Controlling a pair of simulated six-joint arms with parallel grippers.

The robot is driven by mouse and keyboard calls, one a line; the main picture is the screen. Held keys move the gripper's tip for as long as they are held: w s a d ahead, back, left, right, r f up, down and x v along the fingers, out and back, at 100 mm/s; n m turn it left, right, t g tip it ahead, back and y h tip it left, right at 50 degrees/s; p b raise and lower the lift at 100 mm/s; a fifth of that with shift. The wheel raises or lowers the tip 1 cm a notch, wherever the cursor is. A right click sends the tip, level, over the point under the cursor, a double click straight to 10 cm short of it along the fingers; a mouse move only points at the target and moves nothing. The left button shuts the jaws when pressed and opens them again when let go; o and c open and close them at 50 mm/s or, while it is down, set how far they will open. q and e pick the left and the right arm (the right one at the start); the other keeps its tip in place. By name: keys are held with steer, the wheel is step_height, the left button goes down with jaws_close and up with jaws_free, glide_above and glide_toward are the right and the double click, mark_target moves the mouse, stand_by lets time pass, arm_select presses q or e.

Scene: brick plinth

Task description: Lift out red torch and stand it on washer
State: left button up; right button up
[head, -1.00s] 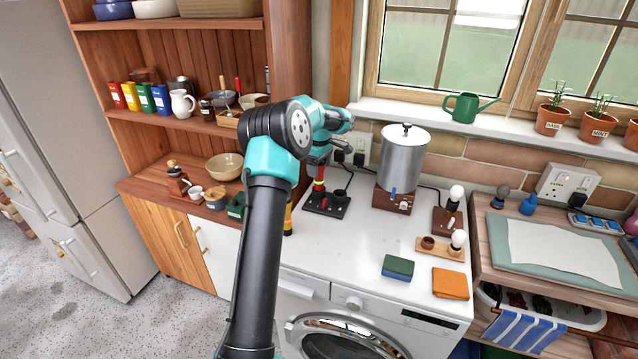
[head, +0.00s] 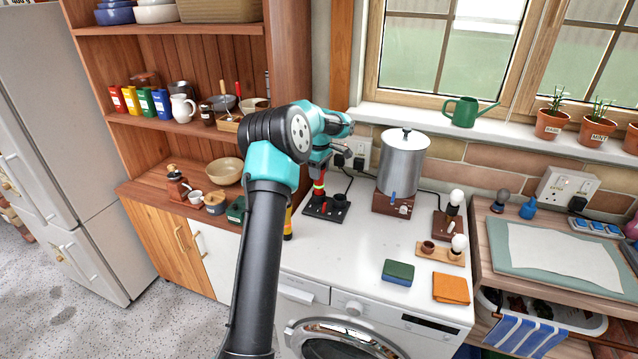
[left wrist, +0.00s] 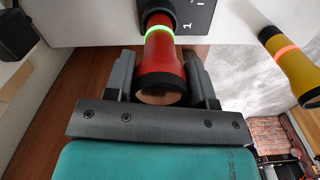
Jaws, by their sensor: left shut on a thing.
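The red torch (head: 319,189) stands upright with its lower end at the black dock (head: 325,209) on the white washer top (head: 335,255). In the left wrist view the red torch (left wrist: 165,62) shows a glowing green ring next to the dock's numbered face (left wrist: 196,18). My left gripper (head: 319,172) is over the torch's upper part. In the left wrist view the left gripper (left wrist: 163,75) has one finger on each side of the torch and is shut on it. How deep the torch sits in the dock is hidden. My right gripper is in neither view.
A yellow torch (left wrist: 288,62) stands to one side, partly behind my arm in the head view. The washer top's front middle is clear.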

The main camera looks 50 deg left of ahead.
arm_select(q)
steer(key=shift+r, duration=0.15)
steer(key=shift+r, duration=1.75)
steer(key=shift+s+d, duration=0.2)
steer(key=shift+d, duration=0.05)
steer(key=s+d+r, duration=0.1)
steer(key=s+d, duration=0.9)
steer(key=d, duration=0.1)
steer(key=shift+d, duration=0.3)
steer(key=shift+r, duration=0.1)
steer(key=shift+r, duration=1.5)
steer(key=shift+s, duration=0.1)
